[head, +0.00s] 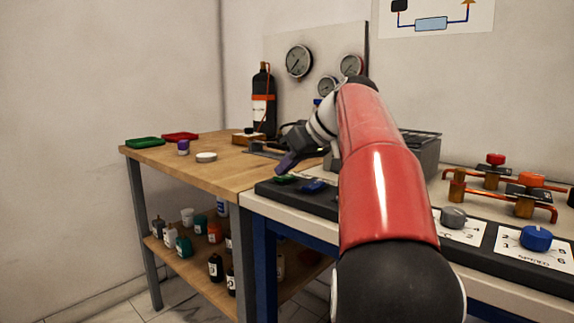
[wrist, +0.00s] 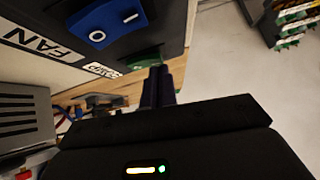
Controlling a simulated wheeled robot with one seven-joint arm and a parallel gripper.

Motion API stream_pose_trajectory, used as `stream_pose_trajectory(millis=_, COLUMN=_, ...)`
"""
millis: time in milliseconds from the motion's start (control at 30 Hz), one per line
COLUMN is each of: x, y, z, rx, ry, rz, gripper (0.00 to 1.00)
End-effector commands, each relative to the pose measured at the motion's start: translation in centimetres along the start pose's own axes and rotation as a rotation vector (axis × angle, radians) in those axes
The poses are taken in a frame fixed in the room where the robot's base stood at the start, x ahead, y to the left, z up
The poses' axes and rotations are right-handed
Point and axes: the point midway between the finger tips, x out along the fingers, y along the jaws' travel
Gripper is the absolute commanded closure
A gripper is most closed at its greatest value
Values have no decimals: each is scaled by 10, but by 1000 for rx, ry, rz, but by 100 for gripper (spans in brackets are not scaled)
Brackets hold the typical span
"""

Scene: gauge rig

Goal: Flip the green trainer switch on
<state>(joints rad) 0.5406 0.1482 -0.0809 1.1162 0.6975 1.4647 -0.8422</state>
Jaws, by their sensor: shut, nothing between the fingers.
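The green switch (head: 286,179) sits at the left end of a dark panel strip on the bench, beside a blue rocker switch (head: 313,187). In the wrist view the green switch (wrist: 143,63) shows only in part, behind my fingertips. The blue rocker (wrist: 105,22) there carries 0 and 1 marks and a FAN label. My gripper (head: 283,168) is shut and empty, with its fingertips just by the green switch. The shut fingers also show in the wrist view (wrist: 159,75). I cannot tell whether they touch the switch, or which way it is set.
A wooden table (head: 225,174) adjoins the bench, with a green tray (head: 144,142), a red tray (head: 181,136) and a white lid (head: 206,157). A dark bottle (head: 262,100) stands behind. My arm hides the panel's middle. A grey knob (head: 453,217) and a blue knob (head: 536,238) lie right.

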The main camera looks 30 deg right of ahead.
Motion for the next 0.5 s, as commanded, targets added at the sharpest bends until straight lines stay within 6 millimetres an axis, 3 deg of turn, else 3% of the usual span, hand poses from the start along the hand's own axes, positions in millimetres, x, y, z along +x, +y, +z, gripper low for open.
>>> stream_pose_trajectory(millis=100, x=7, y=-2, z=7, rx=-37, ry=1, rz=33, gripper=100)
stream_pose_trajectory(millis=500, x=3, y=2, z=3, rx=-36, ry=-3, rz=37, gripper=100)
